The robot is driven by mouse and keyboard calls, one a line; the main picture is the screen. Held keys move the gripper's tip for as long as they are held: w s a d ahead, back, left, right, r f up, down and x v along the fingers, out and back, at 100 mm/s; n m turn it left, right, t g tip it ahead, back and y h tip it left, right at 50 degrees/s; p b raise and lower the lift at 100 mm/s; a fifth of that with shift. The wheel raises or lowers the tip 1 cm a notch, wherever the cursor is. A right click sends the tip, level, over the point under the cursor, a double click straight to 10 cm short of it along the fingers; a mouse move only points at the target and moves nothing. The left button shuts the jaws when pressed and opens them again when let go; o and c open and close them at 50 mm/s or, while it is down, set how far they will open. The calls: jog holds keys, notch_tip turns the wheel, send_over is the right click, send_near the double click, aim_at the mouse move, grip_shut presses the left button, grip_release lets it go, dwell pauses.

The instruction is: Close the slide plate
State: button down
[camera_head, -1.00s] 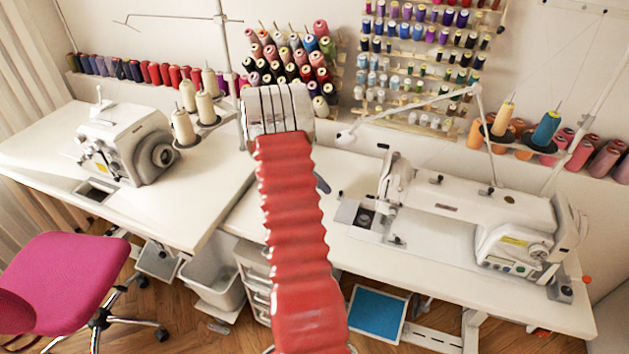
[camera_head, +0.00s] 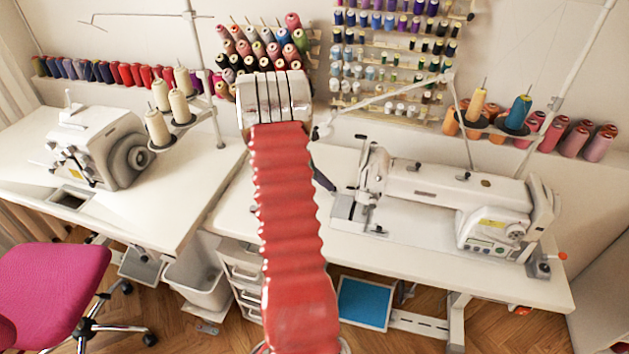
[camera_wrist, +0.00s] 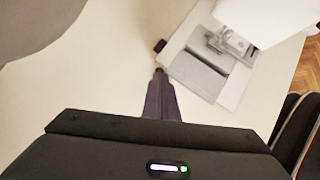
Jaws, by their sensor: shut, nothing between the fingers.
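The slide plate (camera_wrist: 197,75) is a flat grey metal plate on the bed of the white sewing machine (camera_head: 450,192), left of its needle area. A thin dark line runs along its edge towards the needle in the wrist view. It also shows as a small grey patch in the head view (camera_head: 343,208). My gripper (camera_wrist: 160,73) is shut and empty, its dark fingers pointing at the white table left of the plate, apart from it in the picture. In the head view the gripper (camera_head: 325,182) is partly hidden behind my red arm.
The white table (camera_head: 400,255) is bare in front of the machine. A second machine (camera_head: 95,147) stands on the left table. A thread stand with cones (camera_head: 172,110) and a pink chair (camera_head: 50,295) are at the left.

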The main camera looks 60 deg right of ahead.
jog(key=shift+s, duration=0.75)
jog(key=w+a, duration=0.1)
jog(key=w+a+r, duration=0.1)
jog(key=w, duration=0.1)
jog(key=shift+w, duration=0.2)
jog(key=v, duration=1)
